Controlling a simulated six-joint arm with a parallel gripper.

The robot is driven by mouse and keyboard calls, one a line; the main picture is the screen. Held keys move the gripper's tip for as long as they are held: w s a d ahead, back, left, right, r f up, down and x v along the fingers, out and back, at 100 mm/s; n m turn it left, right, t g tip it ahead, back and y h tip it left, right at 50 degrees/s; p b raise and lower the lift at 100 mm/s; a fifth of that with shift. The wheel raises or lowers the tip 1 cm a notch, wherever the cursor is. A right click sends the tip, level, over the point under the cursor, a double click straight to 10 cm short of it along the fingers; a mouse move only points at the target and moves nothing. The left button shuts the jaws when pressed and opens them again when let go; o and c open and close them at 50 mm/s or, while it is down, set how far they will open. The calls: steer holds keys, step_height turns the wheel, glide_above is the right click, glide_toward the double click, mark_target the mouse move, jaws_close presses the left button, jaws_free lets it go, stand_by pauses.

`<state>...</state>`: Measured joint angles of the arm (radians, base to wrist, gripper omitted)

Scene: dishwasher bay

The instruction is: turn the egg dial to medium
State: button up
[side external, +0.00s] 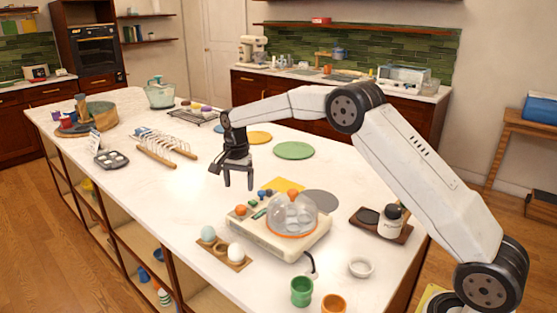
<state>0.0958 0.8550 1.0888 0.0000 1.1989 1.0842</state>
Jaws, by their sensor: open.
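The egg cooker (262,237) is a cream, boxy appliance on the white island counter, with a clear dome lid (293,214) that has an orange rim and orange knob. A small round orange piece (241,210) on the cooker's left end looks like the egg dial. Its markings and setting are too small to read. My gripper (239,186) is open and empty, fingers pointing down. In the picture it hangs just above the orange piece, apart from it; how far it is in depth I cannot tell.
A wooden holder (223,255) with eggs stands in front of the cooker. Small coloured pieces (266,193) lie by its back edge. Green (302,291) and orange (333,304) cups stand at the near right, a dark tray (381,224) at right.

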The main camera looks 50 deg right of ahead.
mark_target(241, 207)
steer(key=shift+f, duration=3.9)
steer(key=shift+c, duration=0.2)
jaws_close()
